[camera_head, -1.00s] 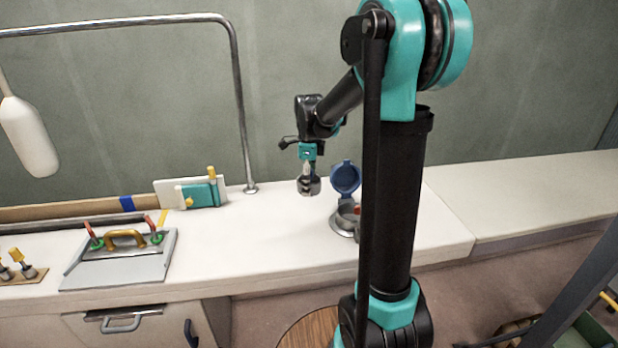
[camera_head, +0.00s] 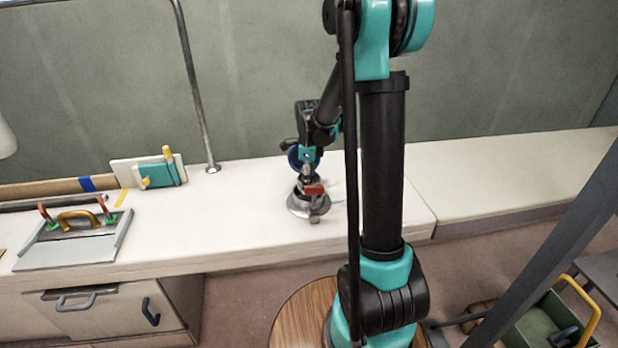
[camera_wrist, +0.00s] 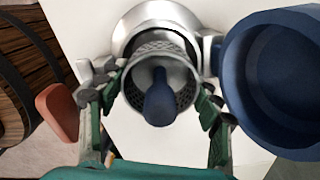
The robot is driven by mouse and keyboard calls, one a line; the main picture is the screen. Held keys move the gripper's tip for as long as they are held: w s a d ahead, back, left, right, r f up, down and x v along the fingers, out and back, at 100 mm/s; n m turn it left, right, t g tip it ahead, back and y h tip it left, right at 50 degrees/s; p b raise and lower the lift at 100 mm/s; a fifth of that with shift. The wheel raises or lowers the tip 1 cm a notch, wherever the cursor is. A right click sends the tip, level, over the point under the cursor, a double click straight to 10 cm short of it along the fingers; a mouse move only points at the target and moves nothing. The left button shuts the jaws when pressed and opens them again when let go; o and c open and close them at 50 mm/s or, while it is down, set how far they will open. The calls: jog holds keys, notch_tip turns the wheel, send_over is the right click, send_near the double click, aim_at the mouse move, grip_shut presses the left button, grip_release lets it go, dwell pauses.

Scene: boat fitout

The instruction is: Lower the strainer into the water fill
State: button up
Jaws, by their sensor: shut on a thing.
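The strainer (camera_wrist: 184,77), a grey mesh cup with a dark blue knob in its middle, is between my gripper's fingers in the wrist view. My gripper (camera_wrist: 160,103) is shut on it, and it also shows from outside in the head view (camera_head: 308,172). The water fill (camera_wrist: 140,20), a round metal fitting, shows behind the strainer in the wrist view, and its flange (camera_head: 308,207) sits on the white counter below my gripper. Its blue cap (camera_wrist: 275,85) stands open at the right in the wrist view. The strainer covers the opening, so its depth there cannot be told.
A red handle (camera_wrist: 58,110) is beside the fill, left of my fingers. On the counter (camera_head: 250,210) to the left are a teal block (camera_head: 158,175) and a grey hatch plate (camera_head: 75,245) with clamps. A metal rail (camera_head: 195,90) rises behind. The counter's right side is clear.

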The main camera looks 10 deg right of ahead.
jog(key=shift+f, duration=1.45)
jog(key=shift+s+f, duration=0.15)
jog(key=shift+f, duration=0.15)
jog(key=shift+o, duration=0.8)
jog(key=shift+s+f, duration=0.1)
jog(key=shift+f, duration=0.9)
jog(key=shift+f, duration=0.1)
jog(key=shift+f, duration=0.1)
jog(key=shift+c, duration=0.7)
jog(key=o, duration=1.5)
jog(key=shift+w, duration=0.25)
jog(key=shift+o, duration=0.2)
